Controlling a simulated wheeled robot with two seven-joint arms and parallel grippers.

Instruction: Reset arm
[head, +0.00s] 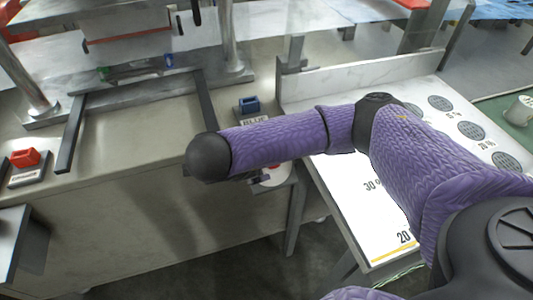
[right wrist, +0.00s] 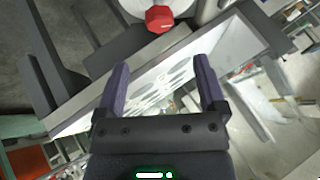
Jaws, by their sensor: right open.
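My right arm (head: 270,138), in a purple sleeve with black joints, comes in from the right in the head view and reaches left over the workbench. Its gripper is hidden behind the arm there. In the right wrist view my right gripper (right wrist: 160,76) is open, its two purple-grey fingers spread apart with nothing between them. My left gripper does not show in the head view.
A grey bench (head: 130,200) carries a red block (head: 25,158) on a labelled base and a blue block (head: 249,104) beside a "BLUE" label. A white panel (head: 345,195) with printed circles lies under my arm. A red hexagonal piece (right wrist: 160,18) is beyond the fingers.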

